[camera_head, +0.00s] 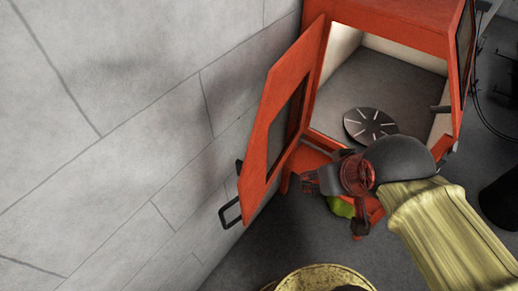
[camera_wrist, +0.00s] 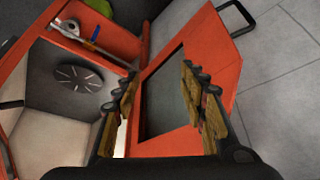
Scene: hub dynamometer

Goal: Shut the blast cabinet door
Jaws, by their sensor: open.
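The orange blast cabinet (camera_head: 400,25) stands at the top with its front open. Its door (camera_head: 262,125), orange with a dark window, is swung wide out to the left, near the wall. A black handle (camera_head: 230,212) sticks out at the door's free lower edge. The door (camera_wrist: 228,85) and its handle (camera_wrist: 238,15) also show in the wrist view. My gripper (camera_head: 312,181) is in front of the cabinet, to the right of the door's free part. In the wrist view its fingers (camera_wrist: 158,82) are apart and empty, with the door behind them. I cannot tell whether they touch it.
A slotted round plate (camera_head: 370,125) lies inside the cabinet. An orange ledge (camera_wrist: 110,38) with tools on it is below the opening. A grey block wall (camera_head: 110,140) closes off the left. A dark cylinder (camera_head: 498,202) stands at the right. Some floor (camera_head: 255,255) is clear.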

